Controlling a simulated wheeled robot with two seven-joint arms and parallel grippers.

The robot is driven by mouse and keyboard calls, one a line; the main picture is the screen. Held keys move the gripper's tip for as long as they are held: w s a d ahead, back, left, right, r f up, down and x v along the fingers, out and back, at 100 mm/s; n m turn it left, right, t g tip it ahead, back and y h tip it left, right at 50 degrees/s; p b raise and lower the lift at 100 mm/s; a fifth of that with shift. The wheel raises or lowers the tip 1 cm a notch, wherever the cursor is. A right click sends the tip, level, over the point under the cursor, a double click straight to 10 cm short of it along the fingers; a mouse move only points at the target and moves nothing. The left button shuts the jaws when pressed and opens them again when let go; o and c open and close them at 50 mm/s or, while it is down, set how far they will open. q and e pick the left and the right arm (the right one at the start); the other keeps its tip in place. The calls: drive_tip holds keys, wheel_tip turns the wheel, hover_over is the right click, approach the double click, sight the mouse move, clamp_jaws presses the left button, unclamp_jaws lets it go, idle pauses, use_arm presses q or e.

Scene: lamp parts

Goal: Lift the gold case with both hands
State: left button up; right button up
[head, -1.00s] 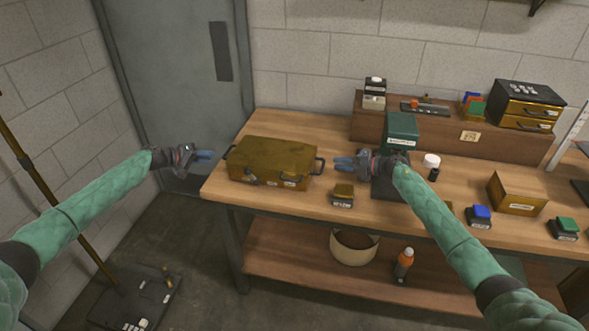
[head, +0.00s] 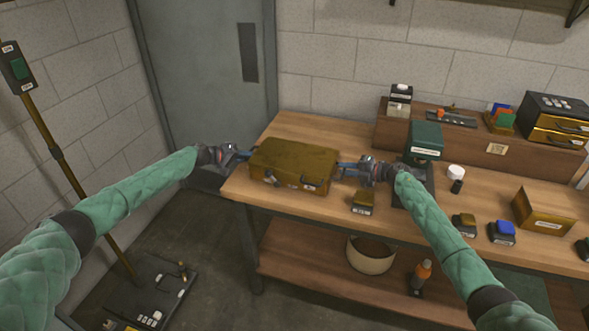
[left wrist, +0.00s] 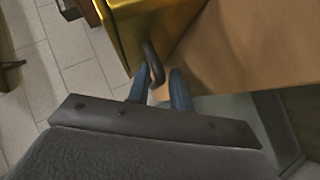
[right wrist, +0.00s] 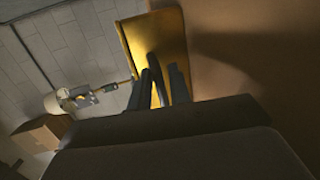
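The gold case (head: 295,160) sits on the left end of the wooden workbench, lid shut, with a dark handle at each end. My left gripper (head: 244,155) is at its left end. In the left wrist view, the blue fingers (left wrist: 160,90) stand apart on either side of the dark handle (left wrist: 154,64), with a gap visible. My right gripper (head: 342,168) is at the case's right end. In the right wrist view, its fingers (right wrist: 162,88) also stand apart with the dark handle (right wrist: 155,75) between them. Whether either finger touches a handle is unclear.
The workbench (head: 310,205) has a small gold-topped block (head: 363,203) in front of the right gripper. A green box-topped device (head: 425,140) stands behind my right forearm. A gold box (head: 543,210) is further right.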

use_arm(q)
drive_tip(key=shift+w+d+f, duration=0.15)
drive_tip(key=shift+w+d, duration=0.05)
drive_tip(key=shift+d, duration=0.1)
use_arm(e)
drive_tip(key=shift+w+a, duration=0.2)
drive_tip(key=shift+a, duration=0.15)
use_arm(q)
clamp_jaws()
use_arm(e)
clamp_jaws()
use_arm(q)
drive_tip(key=shift+a+f, duration=0.1)
drive_tip(key=shift+a, duration=0.05)
use_arm(e)
drive_tip(key=shift+d+f, duration=0.1)
drive_tip(key=shift+d, duration=0.05)
idle(0.4)
